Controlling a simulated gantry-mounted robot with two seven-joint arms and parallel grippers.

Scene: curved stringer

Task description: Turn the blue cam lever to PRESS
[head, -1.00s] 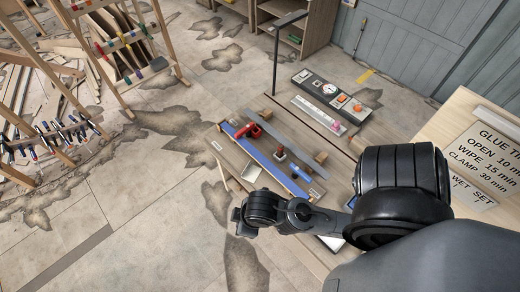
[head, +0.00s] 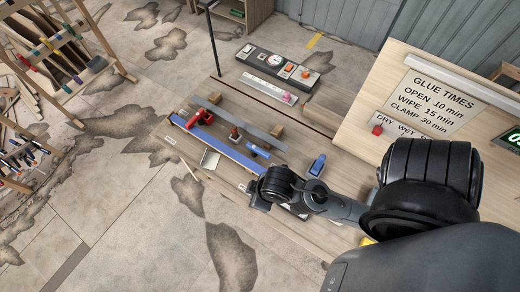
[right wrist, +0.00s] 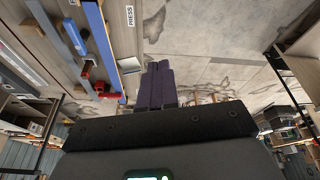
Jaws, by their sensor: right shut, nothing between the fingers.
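A short blue piece that looks like the cam lever (head: 258,151) sits at the right end of a long blue bar (head: 222,143) on the workbench. It also shows in the right wrist view (right wrist: 73,37), beside the long bar. A PRESS label (right wrist: 130,16) lies on the other side of that bar; a second label (right wrist: 62,3) is cut off at the top edge. My right gripper (right wrist: 160,84) is shut and empty, its fingers apart from the lever. In the head view my right wrist hides part of the bench front. My left gripper is out of view.
A red clamp (head: 201,117) and a small dark-knobbed block (head: 236,133) stand along the bar. A blue handheld device (head: 318,164) lies to the right. A gauge panel (head: 283,66) stands behind. A glue-times board (head: 440,104) rises at right.

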